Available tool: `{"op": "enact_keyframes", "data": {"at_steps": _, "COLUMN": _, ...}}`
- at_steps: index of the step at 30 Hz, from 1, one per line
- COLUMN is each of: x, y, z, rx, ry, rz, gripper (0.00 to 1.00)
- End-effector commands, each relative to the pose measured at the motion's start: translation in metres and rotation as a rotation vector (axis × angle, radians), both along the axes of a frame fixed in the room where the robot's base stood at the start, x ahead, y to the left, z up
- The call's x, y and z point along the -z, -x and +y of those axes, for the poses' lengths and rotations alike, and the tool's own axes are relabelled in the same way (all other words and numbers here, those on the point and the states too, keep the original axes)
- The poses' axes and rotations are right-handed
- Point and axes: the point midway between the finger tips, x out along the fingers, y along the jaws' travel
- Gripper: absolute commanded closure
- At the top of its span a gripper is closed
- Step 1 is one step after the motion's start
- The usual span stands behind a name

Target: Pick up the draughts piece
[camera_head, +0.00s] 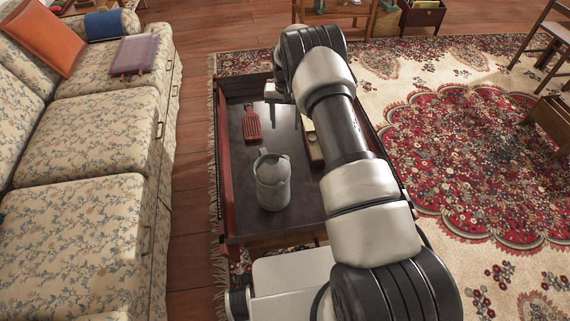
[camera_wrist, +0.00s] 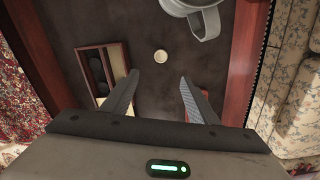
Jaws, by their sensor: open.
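The draughts piece (camera_wrist: 160,56) is a small, round, cream-coloured disc lying flat on the dark table surface in the wrist view. I cannot make it out in the head view, where my arm covers part of the table. My gripper (camera_wrist: 158,78) is open and empty. Its two fingers are spread apart, and in the wrist view the piece appears just beyond the fingertips, roughly in line with the gap between them. The fingers do not touch it.
A grey jug (camera_head: 272,184) stands on the dark table (camera_head: 236,205); its handle side shows in the wrist view (camera_wrist: 204,24). A wooden box (camera_wrist: 103,75) with dark contents lies left of the piece there. A red slotted utensil (camera_head: 252,124) lies farther back. Raised reddish sides (camera_head: 222,160) border the table.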

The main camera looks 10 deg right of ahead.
Motion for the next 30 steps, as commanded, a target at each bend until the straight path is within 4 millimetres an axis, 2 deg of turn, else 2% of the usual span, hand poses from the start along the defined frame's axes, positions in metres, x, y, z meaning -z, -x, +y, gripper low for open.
{"op": "enact_keyframes", "data": {"at_steps": 1, "x": 0.013, "y": 0.0, "z": 0.0, "rx": 0.001, "ry": 0.001, "rz": 0.004, "gripper": 0.46}}
{"op": "enact_keyframes", "data": {"at_steps": 8, "x": 0.046, "y": 0.001, "z": 0.0, "rx": 0.003, "ry": 0.001, "rz": 0.011, "gripper": 0.46}}
{"op": "enact_keyframes", "data": {"at_steps": 18, "x": 0.119, "y": 0.001, "z": 0.0, "rx": 0.002, "ry": 0.002, "rz": 0.01, "gripper": 0.46}}
{"op": "enact_keyframes", "data": {"at_steps": 21, "x": 0.133, "y": 0.001, "z": 0.0, "rx": 0.002, "ry": 0.002, "rz": 0.009, "gripper": 0.46}}
{"op": "enact_keyframes", "data": {"at_steps": 28, "x": 0.148, "y": 0.001, "z": 0.001, "rx": 0.002, "ry": 0.001, "rz": 0.009, "gripper": 0.46}}
{"op": "enact_keyframes", "data": {"at_steps": 30, "x": 0.158, "y": 0.001, "z": 0.002, "rx": 0.002, "ry": 0.002, "rz": 0.01, "gripper": 0.46}}
